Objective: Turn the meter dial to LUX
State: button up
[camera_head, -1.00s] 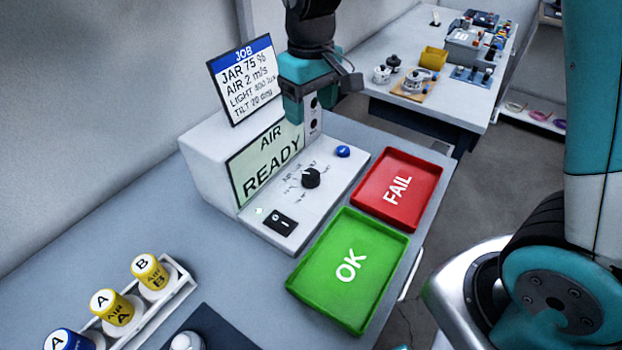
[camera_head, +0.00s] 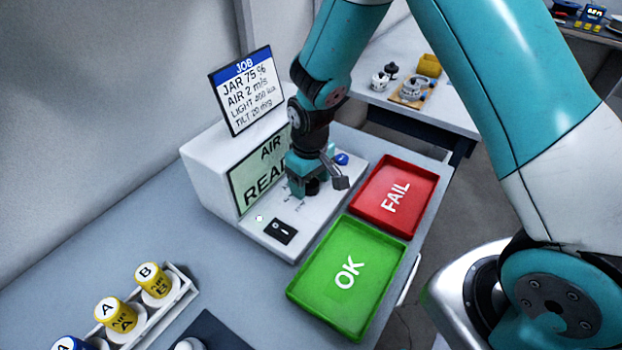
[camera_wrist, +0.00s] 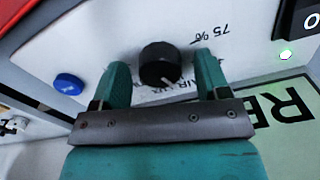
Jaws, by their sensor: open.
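The white meter (camera_head: 215,172) stands on the grey bench against the wall. Its screen (camera_head: 245,193) is partly hidden by my arm in the head view; AIR shows on it. The black dial knob (camera_wrist: 159,64) sits on the front panel with faint lettering around it. My gripper (camera_wrist: 160,80) is open, with one teal finger on each side of the knob in the wrist view. I cannot tell whether the fingers touch it. In the head view my gripper (camera_head: 308,188) is down over the panel and hides most of the knob.
A blue button (camera_head: 341,159) and a black switch (camera_head: 280,232) flank the dial. A red FAIL tray (camera_head: 432,178) and a green OK tray (camera_head: 300,293) lie close in front. A JOB sign (camera_head: 240,64) stands behind. Yellow jars (camera_head: 118,313) sit at the lower left.

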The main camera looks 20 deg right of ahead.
jog(key=shift+f, duration=0.15)
jog(key=shift+c, duration=0.5)
jog(key=c, duration=0.8)
jog(key=shift+m, duration=0.3)
jog(key=m, duration=0.3)
jog(key=shift+m, duration=2)
jog(key=shift+w, duration=0.1)
